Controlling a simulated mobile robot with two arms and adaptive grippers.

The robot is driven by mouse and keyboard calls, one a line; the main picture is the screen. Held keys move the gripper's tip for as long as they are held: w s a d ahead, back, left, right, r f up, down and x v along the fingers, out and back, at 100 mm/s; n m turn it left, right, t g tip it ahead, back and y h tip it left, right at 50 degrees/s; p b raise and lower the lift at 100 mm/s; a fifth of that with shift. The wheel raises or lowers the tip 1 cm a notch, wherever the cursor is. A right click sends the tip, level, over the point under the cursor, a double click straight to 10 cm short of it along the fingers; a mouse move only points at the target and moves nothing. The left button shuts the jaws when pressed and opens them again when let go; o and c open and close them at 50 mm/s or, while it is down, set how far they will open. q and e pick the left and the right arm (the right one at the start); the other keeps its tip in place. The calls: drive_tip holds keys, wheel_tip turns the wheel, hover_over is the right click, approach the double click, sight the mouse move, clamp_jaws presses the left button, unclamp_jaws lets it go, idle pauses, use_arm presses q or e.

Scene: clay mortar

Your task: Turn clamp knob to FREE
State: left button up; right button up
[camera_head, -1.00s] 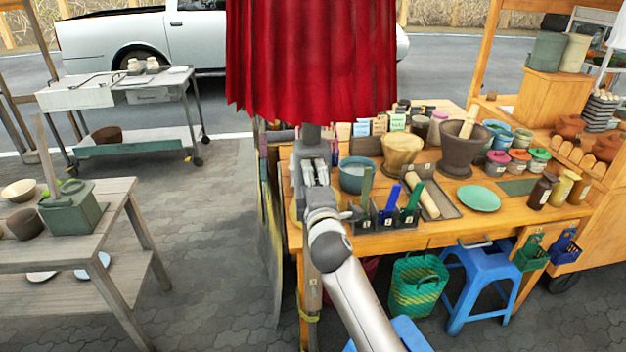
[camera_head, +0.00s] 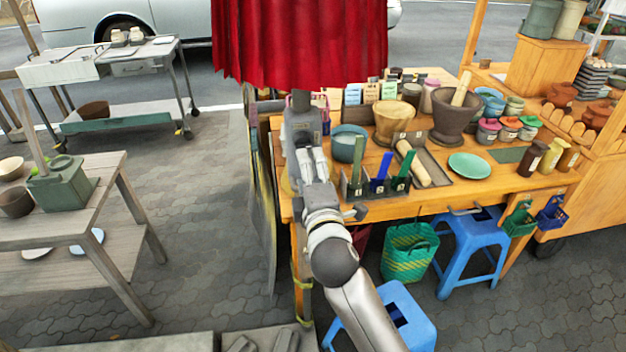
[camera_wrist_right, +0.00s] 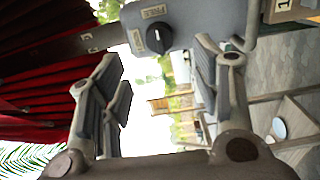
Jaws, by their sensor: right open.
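The clamp knob (camera_wrist_right: 159,40) is round and black, on a grey clamp plate (camera_wrist_right: 188,22) at the top of the right wrist view. A pale label that seems to read FREE (camera_wrist_right: 155,12) is above it, and another pale label (camera_wrist_right: 137,39) is to its left. A small light mark shows on the knob; its exact setting is hard to tell. My right gripper (camera_wrist_right: 165,80) is open, with its fingers apart left and right of the knob and nothing held. In the head view my right gripper (camera_head: 312,165) is just below the grey clamp (camera_head: 301,122), and the knob is not discernible. My left gripper is out of view.
A red curtain (camera_head: 300,45) hangs above the clamp. Close right is a wooden stall table (camera_head: 470,208) with bowls, mortars and a tool holder. Blue stools (camera_head: 466,240) and a green basket (camera_head: 408,250) stand below. Open paving (camera_head: 205,215) lies left.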

drive_tip(key=shift+s+d, duration=0.15)
drive_tip(key=shift+s, duration=0.6)
drive_tip(key=shift+s+d, duration=0.1)
drive_tip(key=shift+s, duration=0.6)
drive_tip(key=s+d+f+m+g, duration=0.2)
drive_tip(key=f+g, duration=0.1)
drive_tip(key=f, duration=1.3)
drive_tip(key=s+d+f+m+g, duration=0.2)
drive_tip(key=f+m+g, duration=0.15)
drive_tip(key=f, duration=1.35)
drive_tip(key=s+d+f+m+g+h, duration=0.1)
drive_tip(key=s+d+f+m+g, duration=0.15)
drive_tip(key=s+f, duration=0.6)
drive_tip(key=s+d+f+m+g, duration=0.15)
drive_tip(key=s+d+f, duration=0.35)
drive_tip(key=f, duration=0.6)
drive_tip(key=s+d+f+m+g, duration=0.2)
drive_tip(key=s+f, duration=0.3)
drive_tip(key=s, duration=0.6)
drive_tip(key=s+d+f+m+g+h, duration=0.1)
drive_tip(key=s+d+f+m+g, duration=0.1)
drive_tip(key=s, duration=0.9)
drive_tip(key=s+d+f+m+g, duration=0.2)
drive_tip(key=s+d+f, duration=0.4)
drive_tip(key=s, duration=0.6)
drive_tip(key=shift+d+f+m+h, duration=0.25)
drive_tip(key=shift+f+m+h, duration=0.05)
drive_tip(key=shift+f+m, duration=0.5)
